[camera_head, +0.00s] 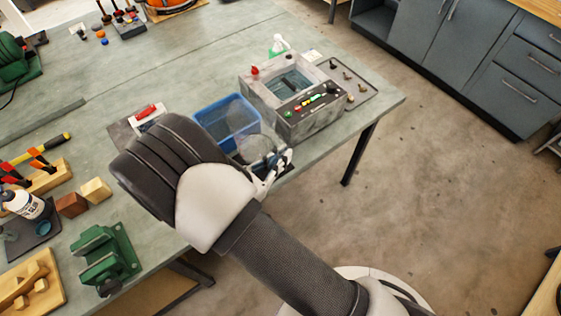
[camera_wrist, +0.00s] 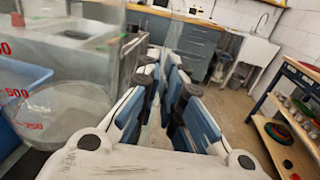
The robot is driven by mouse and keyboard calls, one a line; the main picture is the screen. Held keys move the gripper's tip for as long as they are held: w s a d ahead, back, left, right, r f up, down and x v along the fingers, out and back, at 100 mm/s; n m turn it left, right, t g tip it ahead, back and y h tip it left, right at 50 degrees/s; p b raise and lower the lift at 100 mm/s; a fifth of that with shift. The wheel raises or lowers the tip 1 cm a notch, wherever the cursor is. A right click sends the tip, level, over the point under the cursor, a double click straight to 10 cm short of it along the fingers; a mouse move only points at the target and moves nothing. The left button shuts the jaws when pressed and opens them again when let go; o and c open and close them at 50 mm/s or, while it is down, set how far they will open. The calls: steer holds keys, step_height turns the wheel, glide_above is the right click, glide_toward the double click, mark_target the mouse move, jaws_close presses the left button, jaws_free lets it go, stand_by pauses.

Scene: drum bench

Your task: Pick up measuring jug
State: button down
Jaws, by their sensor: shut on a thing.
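The measuring jug (camera_wrist: 62,108) is clear, with red volume marks, and fills the left of the wrist view. In the head view the jug (camera_head: 252,140) shows faintly, in front of the blue bin and partly behind my arm. My gripper (camera_wrist: 164,95) is shut on a clear part of the jug at its right side, likely the handle. In the head view my gripper (camera_head: 280,165) is at the bench's front edge, mostly hidden by my wrist. I cannot tell whether the jug's base touches anything.
A blue bin (camera_head: 207,118) stands just behind the jug. A grey tank with a control panel (camera_head: 318,116) is close on the right. A green vise (camera_head: 105,262) and wooden blocks (camera_head: 95,190) are at the left. The floor (camera_head: 430,200) right of the bench is clear.

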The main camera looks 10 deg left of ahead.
mark_target(281, 140)
steer(key=shift+r+p, duration=1.45)
steer(key=shift+r, duration=4.05)
